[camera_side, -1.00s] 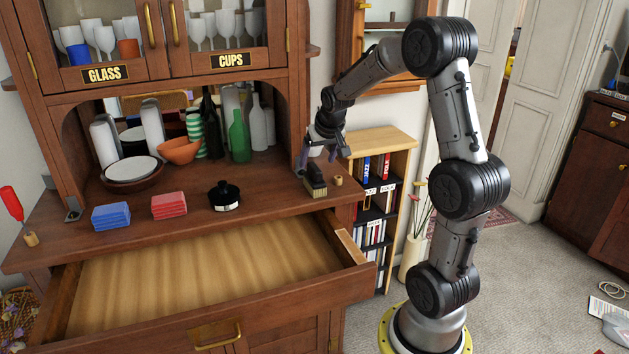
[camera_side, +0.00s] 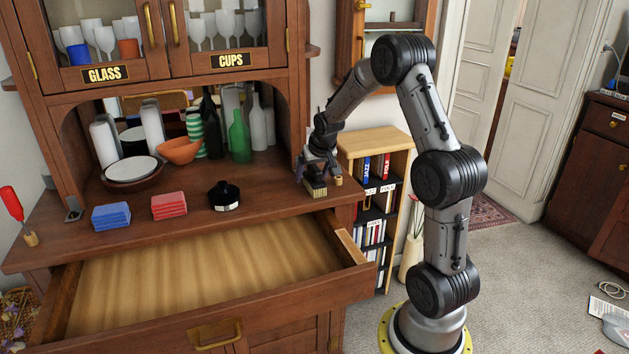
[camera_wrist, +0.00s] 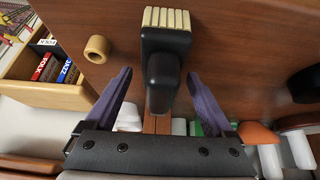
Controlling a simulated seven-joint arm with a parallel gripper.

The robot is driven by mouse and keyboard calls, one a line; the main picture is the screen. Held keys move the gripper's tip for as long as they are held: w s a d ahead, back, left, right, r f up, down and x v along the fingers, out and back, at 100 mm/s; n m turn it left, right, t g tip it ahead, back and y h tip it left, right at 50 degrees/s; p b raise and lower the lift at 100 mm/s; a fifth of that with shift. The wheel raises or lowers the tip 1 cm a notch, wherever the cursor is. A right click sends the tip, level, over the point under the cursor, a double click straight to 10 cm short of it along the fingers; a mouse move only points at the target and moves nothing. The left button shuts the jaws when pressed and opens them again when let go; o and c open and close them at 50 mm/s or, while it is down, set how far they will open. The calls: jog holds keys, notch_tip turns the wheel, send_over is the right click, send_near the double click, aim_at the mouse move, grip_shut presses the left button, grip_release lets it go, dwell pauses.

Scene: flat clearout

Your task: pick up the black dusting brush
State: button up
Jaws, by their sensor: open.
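The black dusting brush (camera_wrist: 163,75) lies on the wooden counter, with pale bristles at its far end in the wrist view. In the side view the brush (camera_side: 315,189) shows at the right end of the counter, partly hidden by my gripper. My gripper (camera_side: 319,172) is low over it, pointing down. In the wrist view my gripper (camera_wrist: 160,84) is open, with one purple finger on each side of the brush's black handle. Gaps show between the handle and both fingers. I cannot tell exactly how far the fingertips are above the counter.
A round black pot (camera_side: 224,196), red stack (camera_side: 169,205) and blue stack (camera_side: 111,216) stand farther left. Bottles (camera_side: 239,138) stand behind. The drawer (camera_side: 205,275) below is open and empty. A bookshelf (camera_side: 383,147) adjoins on the right.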

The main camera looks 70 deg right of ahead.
grip_shut()
jog(key=shift+r, duration=0.2)
